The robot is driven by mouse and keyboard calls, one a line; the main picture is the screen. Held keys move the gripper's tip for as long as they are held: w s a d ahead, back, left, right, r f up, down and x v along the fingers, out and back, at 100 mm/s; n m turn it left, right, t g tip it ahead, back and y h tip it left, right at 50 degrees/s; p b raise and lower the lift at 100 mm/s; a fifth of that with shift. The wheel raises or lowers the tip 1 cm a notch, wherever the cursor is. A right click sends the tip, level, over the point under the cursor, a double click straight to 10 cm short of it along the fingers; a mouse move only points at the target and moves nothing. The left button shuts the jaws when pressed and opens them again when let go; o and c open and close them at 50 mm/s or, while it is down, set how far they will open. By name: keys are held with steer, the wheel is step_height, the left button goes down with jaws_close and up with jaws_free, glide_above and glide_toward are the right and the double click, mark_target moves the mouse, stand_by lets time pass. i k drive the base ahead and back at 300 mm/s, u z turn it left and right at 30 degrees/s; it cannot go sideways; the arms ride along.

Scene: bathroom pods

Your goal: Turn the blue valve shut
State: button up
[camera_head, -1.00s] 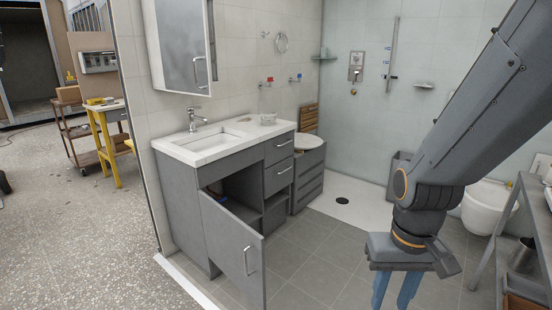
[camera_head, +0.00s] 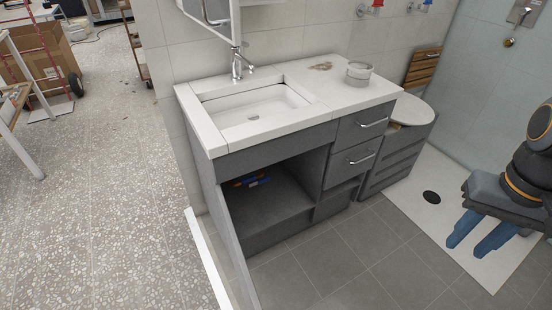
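A blue-handled fitting (camera_head: 424,3) sits on the tiled wall at the top edge, partly cut off, right of a red-handled one (camera_head: 373,6). Small blue and orange parts (camera_head: 256,181) show low inside the open vanity cabinet (camera_head: 268,205), at its back; they are too small to tell their shape or turn. My gripper (camera_head: 467,248) hangs at the right over the shower floor, well away from both. Its two blue fingers are apart with nothing between them.
The cabinet door (camera_head: 238,250) stands open at the left, nearly edge-on. The countertop (camera_head: 345,93) carries a glass jar (camera_head: 359,73). A mirror cabinet (camera_head: 210,10) hangs above the basin. The tiled floor in front (camera_head: 370,250) is clear.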

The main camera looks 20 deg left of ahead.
mark_target(267, 178)
steer(key=i, duration=0.8)
steer(key=u, duration=1.85)
steer(key=i, duration=0.5)
steer(key=u, duration=0.05)
steer(key=k, duration=1.2)
steer(key=z, duration=0.15)
steer(key=i, duration=0.4)
steer(key=u, duration=0.05)
